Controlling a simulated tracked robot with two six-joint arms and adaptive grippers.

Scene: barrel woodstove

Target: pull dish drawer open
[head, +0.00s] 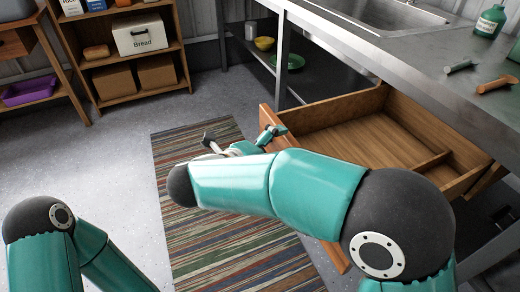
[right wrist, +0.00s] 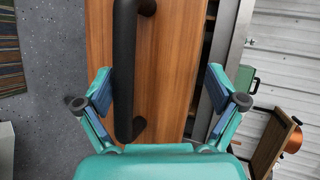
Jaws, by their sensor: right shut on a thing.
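The wooden dish drawer (head: 345,137) stands pulled out from under the steel counter in the head view. Its inside shows a divider and looks empty. In the right wrist view, the brown drawer front (right wrist: 170,70) fills the middle, with a black bar handle (right wrist: 126,70) on it. My arm hides part of the drawer front in the head view. My left gripper is out of view.
The steel counter (head: 415,62) with a sink overhangs the drawer. A striped rug (head: 235,245) covers the floor before the drawer.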

